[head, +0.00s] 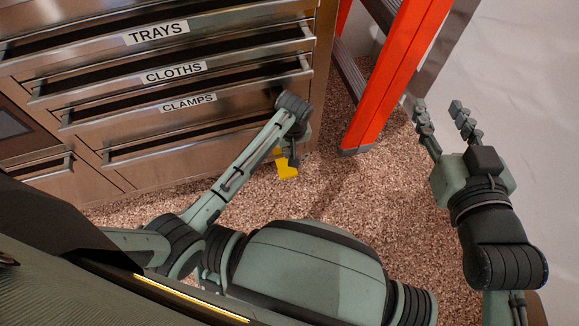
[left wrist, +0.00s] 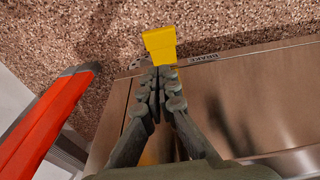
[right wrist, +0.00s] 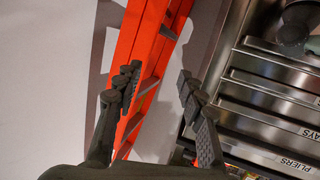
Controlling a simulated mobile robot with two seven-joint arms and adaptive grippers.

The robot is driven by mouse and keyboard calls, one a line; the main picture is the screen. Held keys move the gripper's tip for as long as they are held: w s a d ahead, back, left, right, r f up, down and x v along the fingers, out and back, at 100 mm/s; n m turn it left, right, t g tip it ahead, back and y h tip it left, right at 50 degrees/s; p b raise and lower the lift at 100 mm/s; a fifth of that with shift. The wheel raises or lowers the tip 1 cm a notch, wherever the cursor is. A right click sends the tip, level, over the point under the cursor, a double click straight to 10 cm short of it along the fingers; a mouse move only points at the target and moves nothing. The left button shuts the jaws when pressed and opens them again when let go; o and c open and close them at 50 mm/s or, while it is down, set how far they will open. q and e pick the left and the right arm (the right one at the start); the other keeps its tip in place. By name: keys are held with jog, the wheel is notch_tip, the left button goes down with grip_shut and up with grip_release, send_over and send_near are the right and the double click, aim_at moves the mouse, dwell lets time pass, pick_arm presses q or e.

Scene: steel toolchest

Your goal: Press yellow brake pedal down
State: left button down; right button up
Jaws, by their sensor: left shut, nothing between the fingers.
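The yellow brake pedal (head: 288,170) sticks out low at the foot of the steel toolchest (head: 225,157), above the speckled floor. It also shows in the left wrist view (left wrist: 160,45), near a label reading BRAKE (left wrist: 203,58). My left gripper (head: 293,161) is at the pedal and partly hides it in the head view. In the left wrist view its fingers (left wrist: 165,73) are shut with nothing between them, and their tips appear right at the pedal's near edge. I cannot tell whether they touch. My right gripper (head: 438,108) is open and empty, held well to the right.
Drawers labelled TRAYS, CLOTHS and CLAMPS (head: 188,102) stand slightly open above the pedal. An orange ladder (head: 395,85) stands just right of the chest; it also shows behind my right fingers (right wrist: 135,65). Speckled floor (head: 340,200) is clear between chest and ladder.

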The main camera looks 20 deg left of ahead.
pick_arm(q)
jog(key=b, duration=0.2)
send_over(289, 171)
jog(key=f, duration=0.6)
jog(key=shift+w+a, duration=0.2)
jog(key=shift+w, duration=0.15)
jog(key=f, duration=0.2)
jog(key=f+b, duration=0.1)
jog(key=shift+s+d, duration=0.25)
jog(key=shift+s, duration=0.15)
jog(key=shift+s+d+f, duration=0.1)
jog(key=shift+f, duration=0.15)
pick_arm(e)
jog(key=s+a+r+t+y, duration=0.1)
jog(key=a+r+t+y, duration=0.1)
jog(key=r+t, duration=0.2)
jog(key=s+a+r+t+y, duration=0.1)
jog(key=r+t, duration=0.2)
jog(key=r, duration=0.6)
jog(key=shift+s+a+r+t+y, duration=0.2)
jog(key=shift+a+r+t+y, duration=0.15)
jog(key=shift+r+t+y, duration=0.05)
pick_arm(q)
jog(key=shift+s+f, duration=0.1)
jog(key=shift+s, duration=0.05)
pick_arm(e)
jog(key=shift+w+f, duration=0.1)
jog(key=shift+f, duration=0.05)
